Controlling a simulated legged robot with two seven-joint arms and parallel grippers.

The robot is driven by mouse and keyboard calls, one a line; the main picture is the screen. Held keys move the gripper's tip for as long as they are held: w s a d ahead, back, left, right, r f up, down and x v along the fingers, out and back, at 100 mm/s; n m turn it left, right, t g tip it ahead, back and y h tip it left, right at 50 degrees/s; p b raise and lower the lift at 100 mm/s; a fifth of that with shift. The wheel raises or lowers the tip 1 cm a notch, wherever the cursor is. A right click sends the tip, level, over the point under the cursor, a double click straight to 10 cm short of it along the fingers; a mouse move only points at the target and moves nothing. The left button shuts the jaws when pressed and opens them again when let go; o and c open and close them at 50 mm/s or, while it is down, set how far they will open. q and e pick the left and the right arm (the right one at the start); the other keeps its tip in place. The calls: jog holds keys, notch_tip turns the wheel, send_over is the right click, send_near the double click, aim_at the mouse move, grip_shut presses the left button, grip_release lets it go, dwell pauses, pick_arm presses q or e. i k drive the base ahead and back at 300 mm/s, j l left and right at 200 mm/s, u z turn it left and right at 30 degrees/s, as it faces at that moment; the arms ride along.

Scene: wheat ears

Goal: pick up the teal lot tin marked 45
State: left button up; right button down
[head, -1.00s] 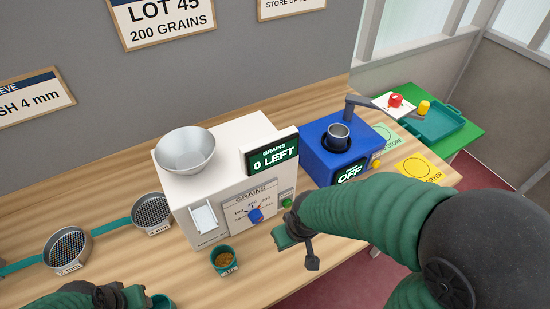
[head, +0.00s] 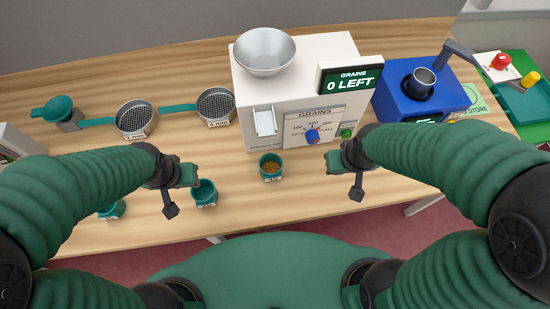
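Three small teal tins stand along the front of the bench. One tin (head: 270,167), holding brown grain, stands just in front of the white grain counter. A second tin (head: 204,192) stands farther left, and its inside looks dark. A third tin (head: 111,210) is at the far left, partly hidden by my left arm. Their white labels are too small to read, so I cannot tell which is marked 45. My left gripper (head: 184,189) is beside the second tin, with nothing seen in it. My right gripper (head: 345,172) is right of the grain tin, apart from it.
The white grain counter (head: 290,95) reads 0 LEFT and carries a metal bowl (head: 265,50). Two round sieves (head: 135,117) stand to its left, with a teal scoop (head: 57,109) beyond. A blue machine (head: 425,100) stands to its right. Bare wood lies between the tins.

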aim_at(270, 164)
jog(key=l+u, duration=0.3)
jog(key=l, duration=1.35)
jog(key=i, duration=0.05)
